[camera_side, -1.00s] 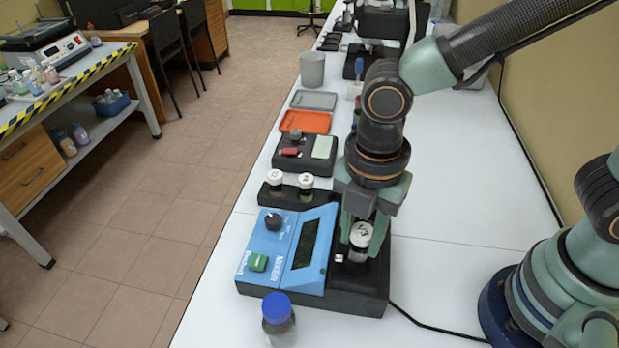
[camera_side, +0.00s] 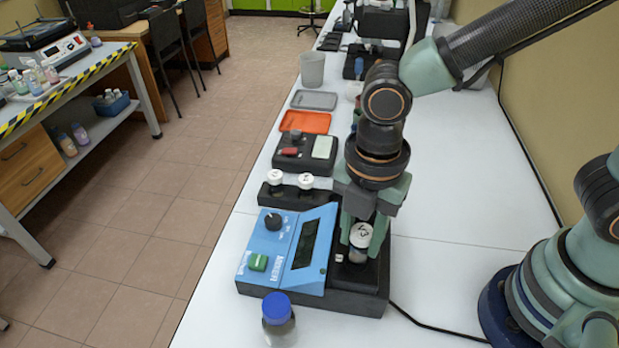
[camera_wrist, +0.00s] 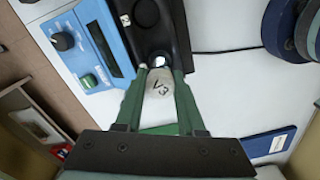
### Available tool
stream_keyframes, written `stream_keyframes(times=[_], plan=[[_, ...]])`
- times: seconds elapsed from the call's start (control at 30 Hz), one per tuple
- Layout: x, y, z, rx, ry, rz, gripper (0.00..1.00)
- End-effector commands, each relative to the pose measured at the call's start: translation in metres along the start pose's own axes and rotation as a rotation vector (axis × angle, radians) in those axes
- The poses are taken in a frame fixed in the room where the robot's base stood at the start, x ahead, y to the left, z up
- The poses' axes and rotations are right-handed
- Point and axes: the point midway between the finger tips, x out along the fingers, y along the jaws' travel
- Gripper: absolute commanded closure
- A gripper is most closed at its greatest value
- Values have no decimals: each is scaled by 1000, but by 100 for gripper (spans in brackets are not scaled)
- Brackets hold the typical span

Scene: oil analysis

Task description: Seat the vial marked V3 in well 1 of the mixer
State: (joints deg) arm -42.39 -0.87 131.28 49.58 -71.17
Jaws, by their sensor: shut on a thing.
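The vial marked V3 (camera_side: 361,236) has a white cap and a clear body. My gripper (camera_side: 362,238) is shut on it, one green finger on each side of the cap. It is roughly upright over the black well block (camera_side: 372,276) of the blue mixer (camera_side: 285,248). In the wrist view the V3 cap (camera_wrist: 159,86) lies between the fingers (camera_wrist: 158,90), close to the near end of the block (camera_wrist: 160,28). The vial's lower end is close to the block's top; whether it is inside a well I cannot tell.
A black rack (camera_side: 290,197) with two white-capped vials stands behind the mixer. A blue-capped bottle (camera_side: 278,318) stands in front of it. A device (camera_side: 305,152), an orange tray (camera_side: 305,122) and a grey tray (camera_side: 314,100) lie farther back. The white table right of the mixer is mostly clear.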

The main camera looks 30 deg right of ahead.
Motion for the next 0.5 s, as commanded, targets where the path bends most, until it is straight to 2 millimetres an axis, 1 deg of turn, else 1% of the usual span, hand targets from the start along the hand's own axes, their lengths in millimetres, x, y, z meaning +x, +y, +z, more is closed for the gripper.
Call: stream_keyframes(times=[0.5], plan=[[9,0,0,0,0,-1,100]])
